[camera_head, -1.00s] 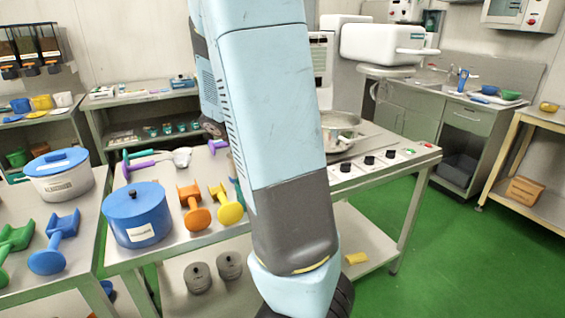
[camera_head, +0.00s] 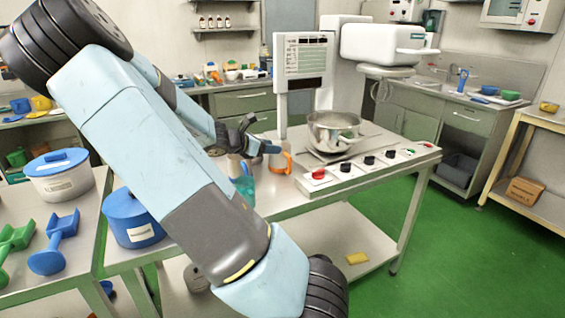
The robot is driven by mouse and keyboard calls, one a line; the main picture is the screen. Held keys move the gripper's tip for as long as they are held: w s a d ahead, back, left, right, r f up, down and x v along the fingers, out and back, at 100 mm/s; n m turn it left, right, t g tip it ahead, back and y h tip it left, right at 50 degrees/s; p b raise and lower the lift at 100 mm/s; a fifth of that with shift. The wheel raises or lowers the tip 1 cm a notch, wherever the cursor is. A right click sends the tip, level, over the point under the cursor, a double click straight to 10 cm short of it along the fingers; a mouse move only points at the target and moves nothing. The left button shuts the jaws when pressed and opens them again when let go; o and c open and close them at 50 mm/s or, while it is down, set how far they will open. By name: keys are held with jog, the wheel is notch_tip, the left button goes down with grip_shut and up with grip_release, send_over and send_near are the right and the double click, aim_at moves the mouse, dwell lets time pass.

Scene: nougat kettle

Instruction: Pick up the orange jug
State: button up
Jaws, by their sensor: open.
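The orange jug (camera_head: 287,161) stands on the middle worktable, left of the steel pot; its orange handle is the clearest part, and the rest is small and partly covered. My gripper (camera_head: 257,137) is at the end of my arm, just above and left of the jug. Its dark fingers are apart and hold nothing that I can see. I cannot tell whether a finger touches the jug.
A teal item (camera_head: 244,185) stands close by, left of the jug. A steel pot (camera_head: 333,130) sits behind a row of knobs (camera_head: 367,161). A blue lidded pot (camera_head: 131,216) is at the table's left. A display panel (camera_head: 304,60) rises behind.

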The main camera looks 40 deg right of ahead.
aim_at(282, 160)
notch_tip(282, 160, down, 7)
jog(key=shift+d+r, duration=0.15)
jog(key=shift+r, duration=0.05)
jog(key=shift+x, duration=3.55)
jog(key=shift+c, duration=0.2)
grip_shut()
